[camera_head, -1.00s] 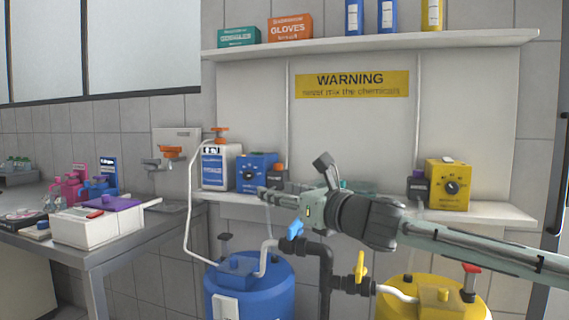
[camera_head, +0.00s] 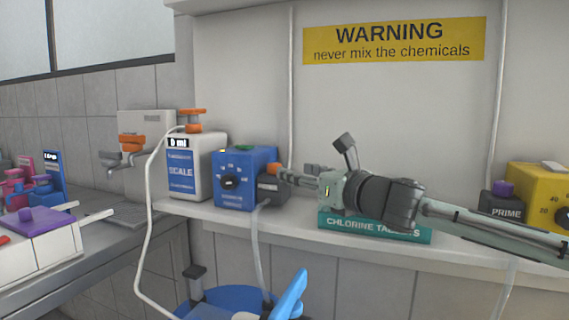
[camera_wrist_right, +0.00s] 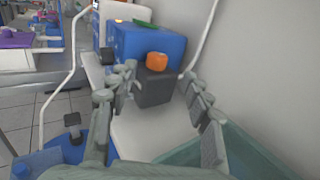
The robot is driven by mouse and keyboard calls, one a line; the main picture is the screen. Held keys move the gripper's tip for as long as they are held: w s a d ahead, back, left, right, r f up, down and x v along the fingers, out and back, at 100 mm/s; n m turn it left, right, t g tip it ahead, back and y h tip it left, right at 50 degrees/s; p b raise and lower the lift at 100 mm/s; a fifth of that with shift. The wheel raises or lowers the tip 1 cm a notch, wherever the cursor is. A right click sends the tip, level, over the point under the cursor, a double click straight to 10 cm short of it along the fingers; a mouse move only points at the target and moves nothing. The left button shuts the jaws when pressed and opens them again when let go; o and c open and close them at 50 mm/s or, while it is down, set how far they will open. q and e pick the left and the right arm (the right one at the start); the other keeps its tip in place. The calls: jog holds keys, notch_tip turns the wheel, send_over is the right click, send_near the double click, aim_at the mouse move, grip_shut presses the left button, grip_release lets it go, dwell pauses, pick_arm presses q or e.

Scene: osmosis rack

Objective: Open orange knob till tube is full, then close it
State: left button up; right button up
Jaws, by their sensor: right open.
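The blue pump box (camera_head: 231,163) stands on the shelf with a black dial on its front. A dark block with a small orange knob (camera_head: 273,168) on top is at its right side; the knob shows clearly in the right wrist view (camera_wrist_right: 157,61). My right gripper (camera_head: 288,176) is open and empty, its fingers pointing at the dark block, with the knob just beyond the fingertips. Contact cannot be told. A white scale container (camera_head: 181,172) stands left of the pump, its display reading 0 ml, with an orange tap (camera_head: 193,114) on top. A white tube (camera_head: 147,225) hangs from it. My left gripper is not in view.
A green chlorine tablets box (camera_head: 375,226) lies on the shelf under my right wrist. A yellow pump box (camera_head: 541,190) with a PRIME block is far right. Another orange-handled tap (camera_head: 131,143) is on the wall at left. A blue valve handle (camera_head: 288,296) rises below the shelf.

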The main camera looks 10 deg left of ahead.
aim_at(278, 165)
jog(key=x, duration=0.6)
jog(key=shift+s+a+p, duration=0.15)
jog(key=shift+s+p, duration=0.05)
jog(key=shift+p, duration=0.15)
jog(key=shift+w+a, duration=0.4)
jog(key=shift+w, duration=0.05)
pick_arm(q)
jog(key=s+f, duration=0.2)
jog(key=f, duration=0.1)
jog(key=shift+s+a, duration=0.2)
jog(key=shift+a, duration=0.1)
pick_arm(e)
grip_shut()
